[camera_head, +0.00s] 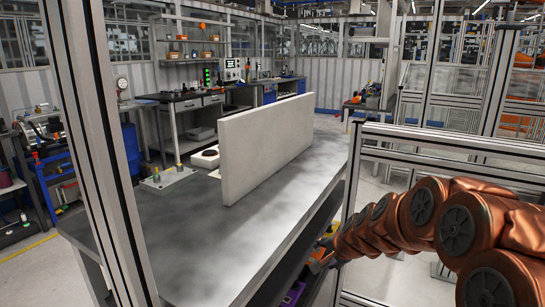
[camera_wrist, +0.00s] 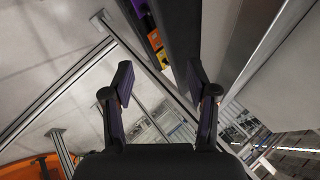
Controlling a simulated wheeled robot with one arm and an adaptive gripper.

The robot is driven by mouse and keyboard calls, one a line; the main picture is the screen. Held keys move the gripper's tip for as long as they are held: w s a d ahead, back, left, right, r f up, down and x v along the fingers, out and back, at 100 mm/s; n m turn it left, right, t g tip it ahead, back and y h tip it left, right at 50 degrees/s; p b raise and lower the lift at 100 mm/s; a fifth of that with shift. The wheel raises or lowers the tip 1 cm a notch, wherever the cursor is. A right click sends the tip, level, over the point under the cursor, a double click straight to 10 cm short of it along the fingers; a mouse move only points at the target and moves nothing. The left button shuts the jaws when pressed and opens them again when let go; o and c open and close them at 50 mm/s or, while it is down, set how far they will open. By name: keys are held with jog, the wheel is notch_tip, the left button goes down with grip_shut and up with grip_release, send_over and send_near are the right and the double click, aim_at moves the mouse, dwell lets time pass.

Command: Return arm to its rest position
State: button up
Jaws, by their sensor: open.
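My copper-coloured arm reaches in from the right side of the head view, beside the right edge of the grey workbench (camera_head: 215,240). Its far end, with my gripper, is near the bench's right edge in the head view, small and partly hidden. In the wrist view my gripper (camera_wrist: 160,88) shows two dark fingers spread wide apart. There is nothing between the fingers.
A pale upright panel (camera_head: 265,145) stands on the bench. A small plate with pegs (camera_head: 167,178) lies left of it. A metal frame post (camera_head: 95,150) rises at the front left. Metal frame rails (camera_head: 450,145) run close to my arm. Coloured bins (camera_wrist: 154,40) show beneath the bench.

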jog(key=s+a+r+n+g+p, duration=0.25)
jog(key=s+r+p, duration=0.2)
jog(key=s, duration=0.65)
jog(key=s+a+r+n+g+p, duration=0.1)
jog(key=s+r+n+g+p, duration=0.2)
jog(key=s+r, duration=0.5)
jog(key=s+d+r+n+g+h+p, duration=0.1)
jog(key=s+d+p, duration=0.1)
jog(key=s, duration=0.6)
jog(key=s+d+r+n+g+p, duration=0.1)
jog(key=s+d+r+n+p, duration=0.1)
jog(key=s, duration=0.7)
jog(key=s+d+r+n+g+h+p, duration=0.1)
jog(key=s+d+r+g+p, duration=0.1)
jog(key=s, duration=0.7)
jog(key=shift+d+h+p, duration=0.2)
jog(key=shift+h+p, duration=0.1)
jog(key=shift+p, duration=0.25)
jog(key=shift+n, duration=0.25)
